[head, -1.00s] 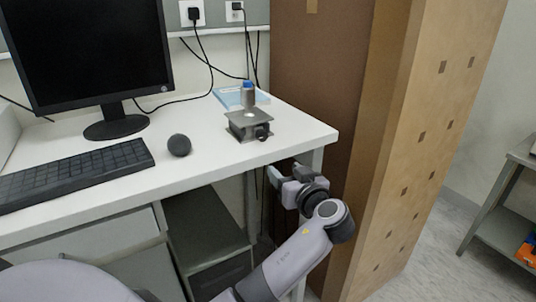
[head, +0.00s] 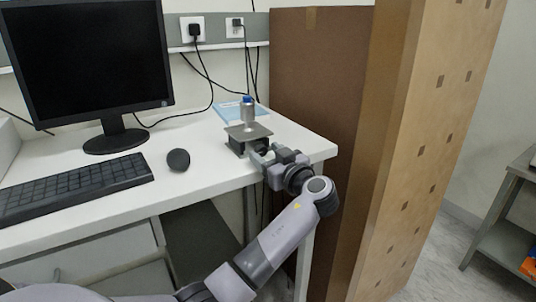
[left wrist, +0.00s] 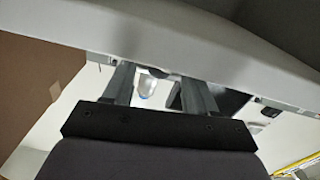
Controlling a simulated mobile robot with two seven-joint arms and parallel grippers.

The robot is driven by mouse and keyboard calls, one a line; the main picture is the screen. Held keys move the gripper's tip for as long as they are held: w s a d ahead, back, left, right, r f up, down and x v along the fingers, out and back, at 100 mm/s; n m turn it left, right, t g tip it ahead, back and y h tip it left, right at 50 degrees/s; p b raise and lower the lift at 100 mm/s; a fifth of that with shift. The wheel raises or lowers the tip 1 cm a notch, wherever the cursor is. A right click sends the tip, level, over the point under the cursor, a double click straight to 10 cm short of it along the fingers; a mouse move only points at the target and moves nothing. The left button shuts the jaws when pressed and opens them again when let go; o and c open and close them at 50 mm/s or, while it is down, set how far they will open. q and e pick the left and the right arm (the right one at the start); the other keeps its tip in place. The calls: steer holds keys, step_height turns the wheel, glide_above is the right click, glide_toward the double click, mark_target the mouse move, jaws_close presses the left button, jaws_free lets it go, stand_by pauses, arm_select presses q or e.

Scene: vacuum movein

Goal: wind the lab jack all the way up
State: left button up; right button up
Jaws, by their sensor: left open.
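The lab jack stands near the right end of the white desk, its grey top plate (head: 249,133) low above a dark base (head: 236,148). A small metal bottle with a blue cap (head: 247,111) stands upright on the plate. My left gripper (head: 262,156) is open at the jack's front right, at the desk's front edge; it hides the jack's dark knob in the head view. In the left wrist view the two fingers (left wrist: 160,92) are spread apart, with the bottle (left wrist: 147,86) showing upside down between them. I cannot tell whether they touch the knob. My right gripper is out of view.
A dark ball-like mouse (head: 178,160), a keyboard (head: 75,186) and a monitor (head: 85,60) stand left of the jack. A blue booklet (head: 240,110) lies behind it. A tall brown cardboard box (head: 320,110) stands close at the desk's right end.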

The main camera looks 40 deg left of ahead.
arm_select(q)
steer(key=c, duration=1.1)
steer(key=shift+o, duration=0.2)
steer(key=shift+m, duration=1.4)
steer(key=o, duration=1.1)
steer(key=shift+c, duration=0.2)
steer(key=shift+d, duration=0.1)
steer(key=b+v, duration=0.1)
steer(key=v, duration=0.6)
